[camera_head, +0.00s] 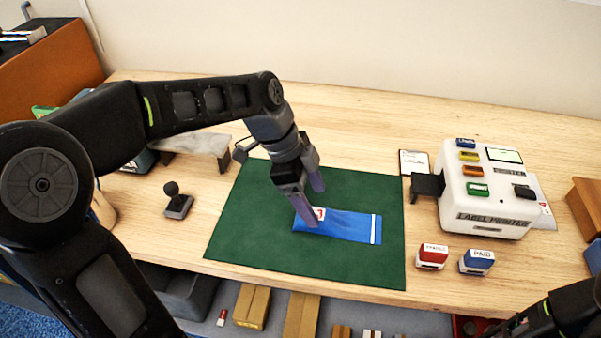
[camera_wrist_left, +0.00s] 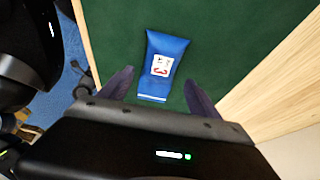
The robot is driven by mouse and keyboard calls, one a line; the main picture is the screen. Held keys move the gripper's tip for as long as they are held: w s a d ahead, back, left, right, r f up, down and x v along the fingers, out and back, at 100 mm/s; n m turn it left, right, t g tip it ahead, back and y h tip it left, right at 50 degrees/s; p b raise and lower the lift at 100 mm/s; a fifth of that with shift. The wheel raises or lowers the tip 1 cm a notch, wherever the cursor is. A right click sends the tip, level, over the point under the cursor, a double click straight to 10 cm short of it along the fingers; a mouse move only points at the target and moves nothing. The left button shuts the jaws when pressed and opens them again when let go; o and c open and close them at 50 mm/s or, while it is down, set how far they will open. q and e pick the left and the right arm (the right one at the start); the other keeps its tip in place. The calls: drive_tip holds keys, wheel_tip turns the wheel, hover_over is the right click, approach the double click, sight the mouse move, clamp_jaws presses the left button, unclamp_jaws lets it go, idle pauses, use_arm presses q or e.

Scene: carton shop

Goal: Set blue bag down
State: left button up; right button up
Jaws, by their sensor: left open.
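The blue bag (camera_head: 345,226) lies flat on the green mat (camera_head: 250,235), with a white stripe near its right end and a white-and-red label at its left end. In the left wrist view the bag (camera_wrist_left: 165,62) lies on the mat, its striped end between the fingertips in the picture. My left gripper (camera_head: 312,203) is open just above the label end of the bag in the head view, with its fingers apart. I cannot tell whether a finger touches the bag. My right gripper does not show; only part of my right arm is at the lower right corner.
A white label printer (camera_head: 490,200) stands right of the mat, with a red stamp (camera_head: 432,257) and a blue stamp (camera_head: 477,262) in front. A black-handled stamp (camera_head: 177,200) stands left of the mat. The mat around the bag is bare.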

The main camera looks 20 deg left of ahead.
use_arm(q)
drive_tip(key=v, duration=0.8)
idle(0.4)
